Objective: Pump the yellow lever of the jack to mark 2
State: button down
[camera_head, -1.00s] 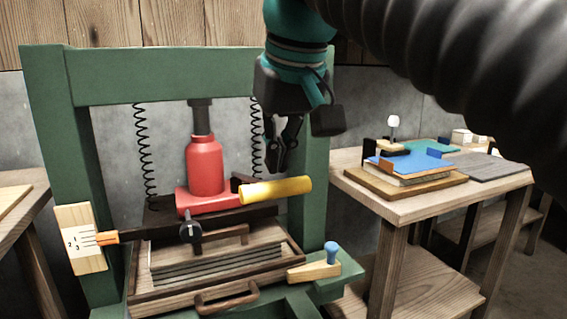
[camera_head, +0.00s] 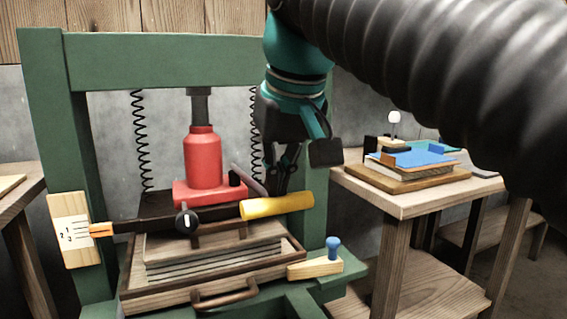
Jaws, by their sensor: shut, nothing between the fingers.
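The yellow lever (camera_head: 277,206) of the red jack (camera_head: 204,158) sticks out to the right at the front of the press, tilted slightly up toward its right end. My gripper (camera_head: 281,186) is shut, pointing down just above and behind the lever; its tips are partly hidden by the lever, and I cannot tell whether they touch it. The white scale plate (camera_head: 72,232) with marks 1, 2 and 3 is on the left post. The orange pointer (camera_head: 101,230) ends beside the marks, near the upper ones; its exact mark is too small to tell.
The green press frame (camera_head: 150,62) surrounds the jack, with two black springs hanging inside. A wooden tray (camera_head: 205,288) with stacked boards lies below. A blue-knobbed wooden block (camera_head: 316,268) sits front right. A table (camera_head: 400,203) with stacked items stands right.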

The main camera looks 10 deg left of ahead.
notch_tip(320, 180, down, 9)
jog(key=b, duration=0.6)
notch_tip(320, 180, up, 14)
jog(key=p, duration=1.1)
jog(key=shift+s+d+f+p, duration=0.1)
jog(key=shift+f+p, duration=0.15)
jog(key=shift+p, duration=0.15)
jog(key=shift+r, duration=0.9)
notch_tip(320, 180, down, 5)
jog(key=b, duration=0.4)
jog(key=shift+f, duration=0.1)
notch_tip(320, 180, up, 4)
jog(key=p, duration=0.3)
jog(key=shift+f, duration=0.25)
jog(key=shift+r, duration=0.85)
